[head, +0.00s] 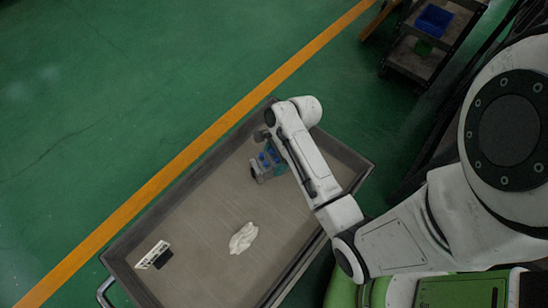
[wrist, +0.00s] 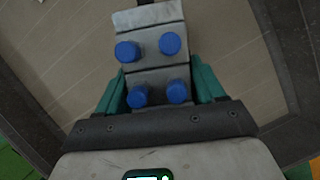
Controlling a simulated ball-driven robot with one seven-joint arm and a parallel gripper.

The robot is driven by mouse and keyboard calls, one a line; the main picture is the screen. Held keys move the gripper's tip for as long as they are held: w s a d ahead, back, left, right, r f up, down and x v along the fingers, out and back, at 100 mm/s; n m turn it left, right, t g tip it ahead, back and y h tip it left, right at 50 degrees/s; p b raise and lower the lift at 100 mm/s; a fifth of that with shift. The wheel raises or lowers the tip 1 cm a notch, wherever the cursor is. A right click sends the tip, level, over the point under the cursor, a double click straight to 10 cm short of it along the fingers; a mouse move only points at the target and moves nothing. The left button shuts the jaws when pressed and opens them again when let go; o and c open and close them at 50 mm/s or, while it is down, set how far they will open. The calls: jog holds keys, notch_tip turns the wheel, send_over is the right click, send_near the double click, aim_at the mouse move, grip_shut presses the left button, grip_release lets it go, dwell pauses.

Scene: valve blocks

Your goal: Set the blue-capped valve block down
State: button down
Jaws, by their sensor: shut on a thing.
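The blue-capped valve block (wrist: 149,61) is a grey metal block with several round blue caps on its face. In the wrist view it sits between the green fingers of my gripper (wrist: 160,88), which are shut on its sides. In the head view the block (head: 262,172) shows at the far end of the grey cart tray (head: 205,205), partly hidden by my gripper (head: 270,157) and arm. I cannot tell whether the block touches the tray floor or hangs just above it.
A white crumpled cloth (head: 243,238) lies in the middle of the tray. A white and black item (head: 154,255) lies near its left end. Raised rims surround the tray. A dark shelf cart (head: 425,50) with a blue bin (head: 434,20) stands at the upper right. Tray floor left of the block is clear.

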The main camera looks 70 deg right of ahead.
jog(key=shift+c, duration=0.6)
grip_release()
jog(key=p+v, duration=0.1)
jog(key=v, duration=1)
jog(key=shift+d+r, duration=0.1)
jog(key=shift+r, duration=0.35)
jog(key=s+a+n+h, duration=0.2)
jog(key=a+n, duration=0.4)
jog(key=n, duration=0.6)
jog(key=s+a+n+g+h, duration=0.1)
jog(key=s+a+n, duration=0.2)
jog(key=a+n, duration=0.4)
jog(key=n, duration=0.6)
jog(key=shift+s+g+h, duration=0.2)
jog(key=shift+g+h, duration=0.1)
jog(key=shift+h, duration=0.1)
